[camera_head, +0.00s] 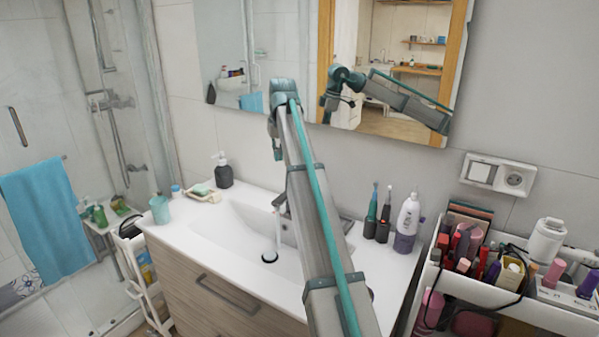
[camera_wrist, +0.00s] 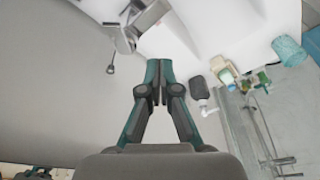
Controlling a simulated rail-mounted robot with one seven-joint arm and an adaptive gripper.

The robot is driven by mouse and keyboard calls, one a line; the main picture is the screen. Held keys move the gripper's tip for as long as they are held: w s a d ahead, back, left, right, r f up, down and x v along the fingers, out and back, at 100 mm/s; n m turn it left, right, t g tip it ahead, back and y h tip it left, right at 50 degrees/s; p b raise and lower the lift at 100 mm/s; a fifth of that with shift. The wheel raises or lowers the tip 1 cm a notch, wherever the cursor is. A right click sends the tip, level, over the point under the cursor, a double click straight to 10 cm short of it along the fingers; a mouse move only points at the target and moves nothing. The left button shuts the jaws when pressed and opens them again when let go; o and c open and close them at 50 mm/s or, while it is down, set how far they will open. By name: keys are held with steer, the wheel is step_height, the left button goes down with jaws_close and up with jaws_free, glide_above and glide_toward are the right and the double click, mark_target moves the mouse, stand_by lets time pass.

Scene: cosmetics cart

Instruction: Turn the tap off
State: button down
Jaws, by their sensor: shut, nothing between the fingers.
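The chrome tap (camera_head: 280,201) stands at the back of the white sink (camera_head: 225,230), and my arm hides much of it in the head view. A thin pale column, which looks like running water, drops from it to the dark-ringed drain (camera_head: 269,257). In the wrist view the gripper's fingers (camera_wrist: 157,66) are together and empty, right of the tap. The lever's position is unclear.
A dark soap dispenser (camera_head: 223,170) and a soap dish (camera_head: 203,194) stand on the left of the counter. Electric toothbrushes (camera_head: 371,212) and a white-purple bottle (camera_head: 407,222) stand on the right. A cosmetics cart (camera_head: 520,300) is at far right. The mirror (camera_head: 222,50) hangs behind my arm.

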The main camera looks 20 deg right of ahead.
steer(key=d+r+m, duration=0.1)
steer(key=d+r, duration=0.5)
steer(key=shift+h, duration=0.3)
steer(key=p+x, duration=0.3)
steer(key=x, duration=0.7)
steer(key=shift+d, duration=0.1)
steer(key=shift+s+a+f+p, duration=0.2)
steer(key=shift+s+f+p, duration=0.3)
steer(key=shift+s+f, duration=0.55)
steer(key=shift+f, duration=0.55)
